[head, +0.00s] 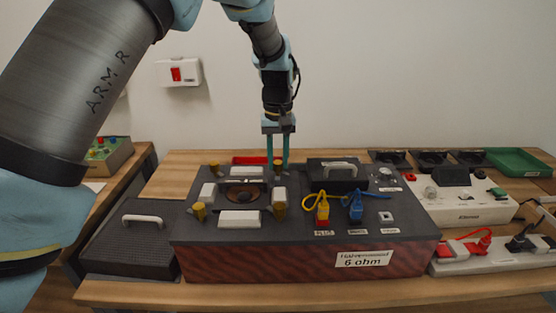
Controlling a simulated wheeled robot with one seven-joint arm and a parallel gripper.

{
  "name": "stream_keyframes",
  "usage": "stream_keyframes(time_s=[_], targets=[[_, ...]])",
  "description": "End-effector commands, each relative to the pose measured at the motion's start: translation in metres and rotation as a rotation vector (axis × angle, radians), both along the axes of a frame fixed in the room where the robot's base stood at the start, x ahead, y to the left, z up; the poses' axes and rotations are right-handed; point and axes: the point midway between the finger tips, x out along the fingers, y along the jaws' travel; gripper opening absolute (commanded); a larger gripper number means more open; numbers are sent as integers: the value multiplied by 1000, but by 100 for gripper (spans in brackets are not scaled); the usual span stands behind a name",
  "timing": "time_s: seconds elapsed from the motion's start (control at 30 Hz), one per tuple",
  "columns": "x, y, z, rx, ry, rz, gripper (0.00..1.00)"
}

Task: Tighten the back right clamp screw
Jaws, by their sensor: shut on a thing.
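The back right clamp screw (278,166) is a small brass-coloured knob on top of the dark box labelled "6 ohm" (300,262). My gripper (278,165) comes down from above, with its two teal fingers on either side of this screw, shut on it. Other brass screws stand at the back left (214,168), front left (198,211) and front right (279,205). Between them lies a round dark part (245,197) with white blocks around it.
Yellow (322,211) and blue (356,209) plugs with leads stand on the box's right half, before a black lidded block with a handle (337,178). A white device (465,207) and power strip (490,252) are at the right. A dark handled cover (130,242) lies left.

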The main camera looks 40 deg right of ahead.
Motion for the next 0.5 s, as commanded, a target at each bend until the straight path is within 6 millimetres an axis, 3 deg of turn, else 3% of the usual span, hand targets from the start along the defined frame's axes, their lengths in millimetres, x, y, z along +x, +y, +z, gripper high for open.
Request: stream_keyframes(time_s=[0.5], targets=[[1,0,0,-2,0,-491,0]])
